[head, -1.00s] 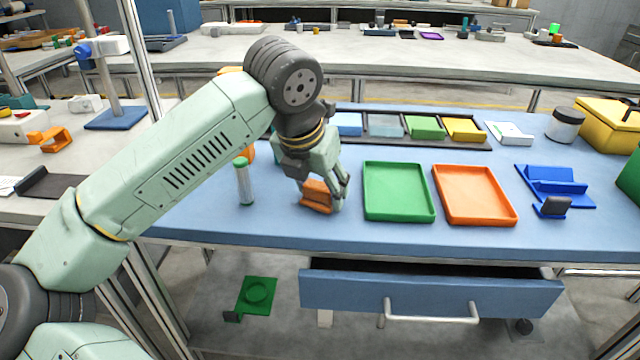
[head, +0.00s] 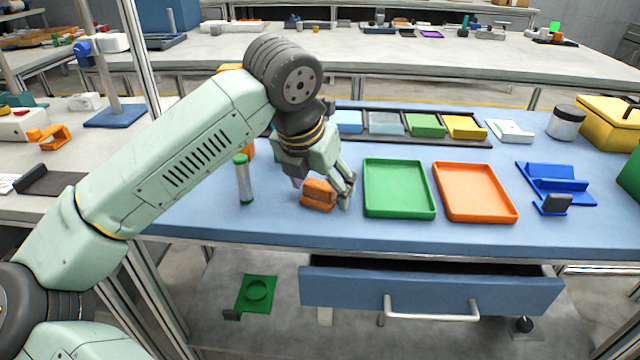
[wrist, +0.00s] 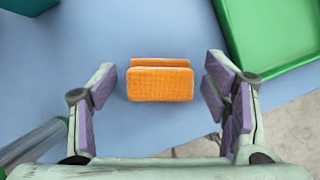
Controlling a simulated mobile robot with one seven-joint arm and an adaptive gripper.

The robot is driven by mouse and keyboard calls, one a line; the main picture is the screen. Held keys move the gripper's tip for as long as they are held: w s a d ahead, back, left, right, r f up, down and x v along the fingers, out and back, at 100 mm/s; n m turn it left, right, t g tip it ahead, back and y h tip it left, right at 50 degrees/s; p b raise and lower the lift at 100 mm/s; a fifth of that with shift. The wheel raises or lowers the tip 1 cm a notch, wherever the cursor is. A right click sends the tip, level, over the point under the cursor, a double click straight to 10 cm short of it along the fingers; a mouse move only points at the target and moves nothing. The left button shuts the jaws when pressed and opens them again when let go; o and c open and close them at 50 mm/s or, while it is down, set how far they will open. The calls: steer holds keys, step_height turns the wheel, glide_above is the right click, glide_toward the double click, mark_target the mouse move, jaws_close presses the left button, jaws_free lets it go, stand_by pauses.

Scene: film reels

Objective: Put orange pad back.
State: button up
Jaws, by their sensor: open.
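The orange pad (head: 318,192) lies on the blue table, left of the green tray. In the wrist view the orange pad (wrist: 160,84) has a textured front face and a second raised strip behind it. My gripper (head: 322,187) is just over the pad, pointing down. It is open, with one finger on each side of the pad. In the wrist view, gaps show between the pad and both fingers.
A green tray (head: 366,210) stands close right of my gripper, with an orange tray (head: 512,219) beyond it. Behind is a black rack (head: 490,144) with colored blocks. A green-capped tube (head: 244,182) stands to the left. An open drawer (head: 430,297) juts out below.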

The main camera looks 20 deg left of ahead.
steer(key=shift+r+p, duration=0.3)
steer(key=v, duration=1.1)
steer(key=shift+s+r, duration=0.15)
steer(key=shift+r, duration=0.2)
